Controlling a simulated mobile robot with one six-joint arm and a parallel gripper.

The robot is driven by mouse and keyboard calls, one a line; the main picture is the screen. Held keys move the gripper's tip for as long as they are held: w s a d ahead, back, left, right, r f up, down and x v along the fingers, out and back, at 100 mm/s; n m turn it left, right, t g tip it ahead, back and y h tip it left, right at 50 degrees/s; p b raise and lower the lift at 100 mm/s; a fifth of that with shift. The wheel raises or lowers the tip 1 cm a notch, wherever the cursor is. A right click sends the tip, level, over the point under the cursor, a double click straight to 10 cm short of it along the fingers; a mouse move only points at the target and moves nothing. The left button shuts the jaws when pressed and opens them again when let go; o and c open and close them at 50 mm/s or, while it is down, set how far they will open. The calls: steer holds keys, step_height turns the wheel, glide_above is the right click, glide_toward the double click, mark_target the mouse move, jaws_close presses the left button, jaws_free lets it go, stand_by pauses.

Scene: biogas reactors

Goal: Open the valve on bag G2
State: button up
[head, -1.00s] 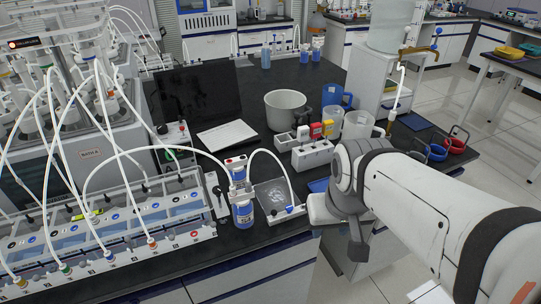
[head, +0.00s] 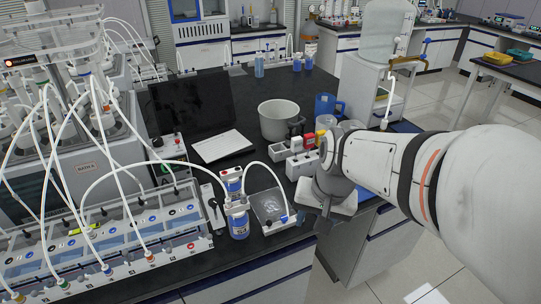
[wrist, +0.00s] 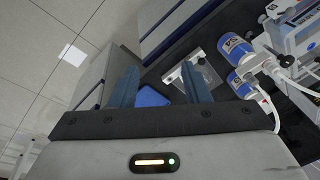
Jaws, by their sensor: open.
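A clear flat bag (head: 268,203) lies on the black bench near its front edge, with a white fitting (head: 281,224) at its front end and a white tube arching to it. I cannot read a G2 label on it. In the wrist view the bag (wrist: 207,72) is just right of the right finger, and that finger partly covers the white fitting. My gripper (wrist: 159,70) is open and empty, apart from the bag, above the bench edge area. In the head view my gripper (head: 328,202) is mostly hidden by my wrist, right of the bag.
Two blue-labelled bottles (head: 238,222) stand left of the bag, joined to tubes; they also show in the wrist view (wrist: 243,83). A rack (head: 303,163), a grey pot (head: 279,121) and a blue jug (head: 327,107) stand behind. A blue pad (wrist: 152,96) shows between my fingers.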

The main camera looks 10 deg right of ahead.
steer(key=w+f+m+g+y+p, duration=0.15)
steer(key=w+m+p, duration=0.25)
steer(key=w+m, duration=0.45)
steer(key=m+y+p, duration=0.2)
steer(key=m+p, duration=0.1)
steer(key=m, duration=0.4)
glide_toward(284, 217)
steer(key=x, duration=0.8)
steer(key=shift+r, duration=0.1)
steer(key=shift+c, duration=0.4)
steer(key=shift+n, duration=0.25)
jaws_close()
